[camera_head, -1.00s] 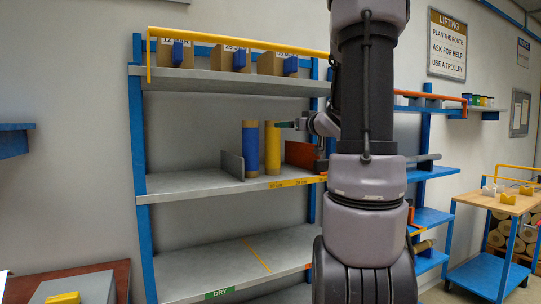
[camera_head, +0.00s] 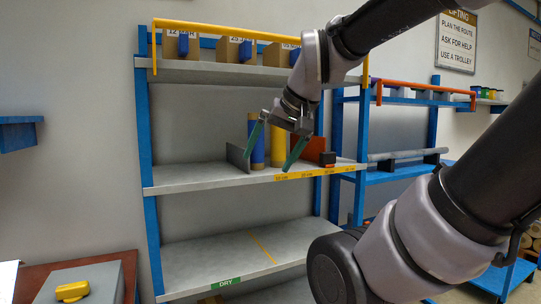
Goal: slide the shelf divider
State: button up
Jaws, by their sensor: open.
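On the middle shelf board (camera_head: 200,178), a grey upright plate (camera_head: 236,157) stands left of a blue cylinder (camera_head: 257,158) and a yellow cylinder (camera_head: 277,130). A rust-red upright plate (camera_head: 313,147) with a black block (camera_head: 327,159) at its front edge stands to their right. I cannot tell for sure which plate is the divider. My gripper (camera_head: 268,162) is open, its two teal fingers pointing down in front of the cylinders. No contact shows, and nothing is seen held. The fingers and gripper body partly hide the cylinders.
Yellow tape with markings (camera_head: 300,175) runs along the shelf's front edge. A second blue rack (camera_head: 433,110) stands to the right. The lower shelf (camera_head: 210,260) is mostly bare.

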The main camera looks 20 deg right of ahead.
aim_at(314, 151)
jog(key=z, duration=0.9)
jog(key=i+l+u, duration=0.2)
jog(key=l, duration=0.25)
jog(key=l+u, duration=0.15)
jog(key=l, duration=0.3)
